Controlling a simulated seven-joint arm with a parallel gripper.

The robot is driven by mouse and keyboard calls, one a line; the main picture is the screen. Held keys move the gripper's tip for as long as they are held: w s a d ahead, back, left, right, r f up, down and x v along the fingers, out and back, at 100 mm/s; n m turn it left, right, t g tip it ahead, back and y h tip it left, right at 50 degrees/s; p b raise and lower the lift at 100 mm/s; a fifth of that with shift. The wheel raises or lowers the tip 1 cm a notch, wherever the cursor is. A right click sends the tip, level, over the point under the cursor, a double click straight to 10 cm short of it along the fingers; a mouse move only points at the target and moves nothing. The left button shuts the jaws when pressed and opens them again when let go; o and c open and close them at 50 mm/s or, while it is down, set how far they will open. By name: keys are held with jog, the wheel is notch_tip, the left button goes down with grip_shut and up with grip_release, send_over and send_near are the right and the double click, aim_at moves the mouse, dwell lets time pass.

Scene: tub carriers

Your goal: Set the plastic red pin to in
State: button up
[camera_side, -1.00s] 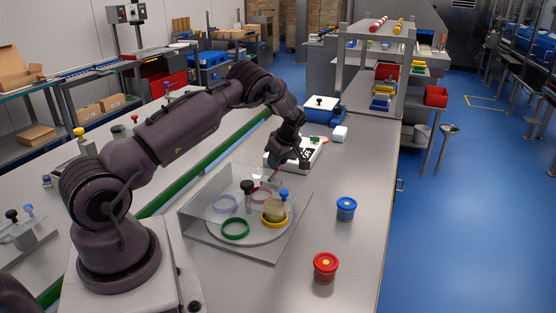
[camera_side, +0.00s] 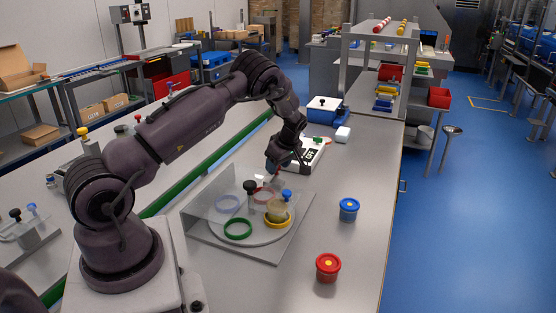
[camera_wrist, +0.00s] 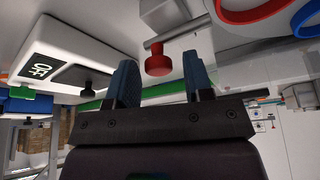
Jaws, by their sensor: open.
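The red pin (camera_wrist: 158,63) shows in the wrist view as a red round head on a grey shaft. The shaft runs sideways at a grey block (camera_wrist: 170,14); how deep it sits I cannot tell. My gripper (camera_wrist: 160,80) is open, with one blue finger on each side of the red head and a visible gap to both. Nothing is held. In the side view my gripper (camera_side: 284,168) is at the back edge of the clear-walled turntable fixture (camera_side: 276,250), and the pin is too small to make out surely there.
A white box marked OFF (camera_wrist: 60,45) with a black knob (camera_wrist: 87,84) is close to the left finger. Coloured rings, such as the green ring (camera_side: 238,229), lie on the fixture. A blue tub (camera_side: 348,209) and a red tub (camera_side: 328,267) stand to the right, with clear bench between.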

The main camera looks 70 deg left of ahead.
jog(key=shift+w+a+f, duration=0.1)
jog(key=shift+w+a, duration=0.05)
jog(key=shift+a, duration=0.25)
jog(key=shift+w+a, duration=0.7)
jog(key=shift+w, duration=0.05)
jog(key=v, duration=1.3)
jog(key=s+d+r+m+t+h, duration=0.1)
jog(key=s+d+r+m, duration=0.2)
jog(key=d, duration=0.4)
jog(key=s+d+r+m+t+h, duration=0.1)
jog(key=s+d+r+m, duration=0.3)
jog(key=d+m, duration=0.3)
jog(key=s+d+r+m+h, duration=0.1)
jog(key=s+d+r+m, duration=0.2)
jog(key=s+d+m, duration=0.2)
jog(key=shift+s+d+r+m+t+h, duration=0.35)
jog(key=shift+d+m, duration=0.45)
jog(key=shift+d, duration=0.35)
